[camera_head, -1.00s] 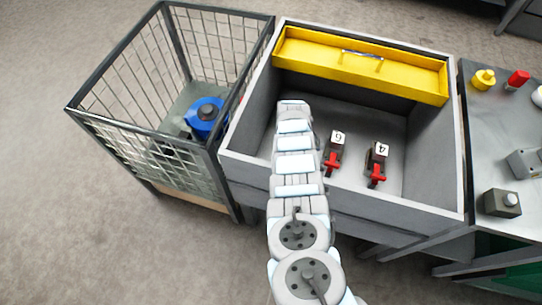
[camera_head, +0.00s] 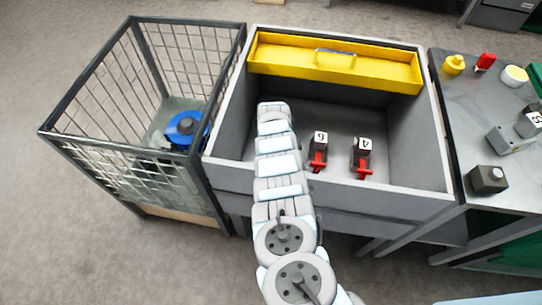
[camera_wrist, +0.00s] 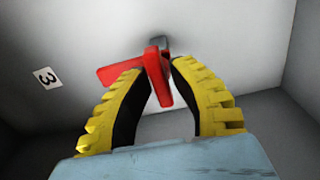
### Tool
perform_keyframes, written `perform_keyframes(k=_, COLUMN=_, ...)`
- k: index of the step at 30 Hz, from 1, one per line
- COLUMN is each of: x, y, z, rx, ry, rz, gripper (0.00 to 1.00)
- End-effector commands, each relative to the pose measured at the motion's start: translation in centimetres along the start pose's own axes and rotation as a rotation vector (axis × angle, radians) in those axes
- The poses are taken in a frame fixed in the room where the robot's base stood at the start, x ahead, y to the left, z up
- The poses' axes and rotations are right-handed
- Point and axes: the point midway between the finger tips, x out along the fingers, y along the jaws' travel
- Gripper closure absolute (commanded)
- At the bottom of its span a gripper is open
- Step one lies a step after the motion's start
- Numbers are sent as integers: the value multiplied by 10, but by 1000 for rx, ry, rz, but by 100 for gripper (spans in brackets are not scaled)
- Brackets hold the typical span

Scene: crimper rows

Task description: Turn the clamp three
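In the wrist view, a label reading 3 (camera_wrist: 47,78) is on the grey surface left of a red clamp handle (camera_wrist: 157,75). The handle has a second red arm to the left, partly behind a finger, and a small dark grey mount at its top. My gripper (camera_wrist: 161,70) has yellow and black fingers; their tips close in on the handle from both sides and appear to touch it. In the head view, my arm hides the gripper and this clamp inside the grey bin (camera_head: 420,190).
Red-handled clamps labelled 6 (camera_head: 319,152) and 4 (camera_head: 363,158) stand in the bin, right of my arm. A yellow tray (camera_head: 385,75) spans its back. A wire cage (camera_head: 95,75) holding a blue object (camera_head: 180,132) stands left; a metal table (camera_head: 455,105) with several small items stands right.

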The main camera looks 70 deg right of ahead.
Motion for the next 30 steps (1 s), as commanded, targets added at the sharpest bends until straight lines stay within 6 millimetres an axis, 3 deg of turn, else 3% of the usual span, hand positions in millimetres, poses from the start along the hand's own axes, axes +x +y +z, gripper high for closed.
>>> perform_keyframes(k=17, x=-6, y=0, z=0, rx=0, ry=-2, rz=1, gripper=59)
perform_keyframes(k=30, x=-44, y=0, z=0, rx=-2, ry=-3, rz=1, gripper=59)
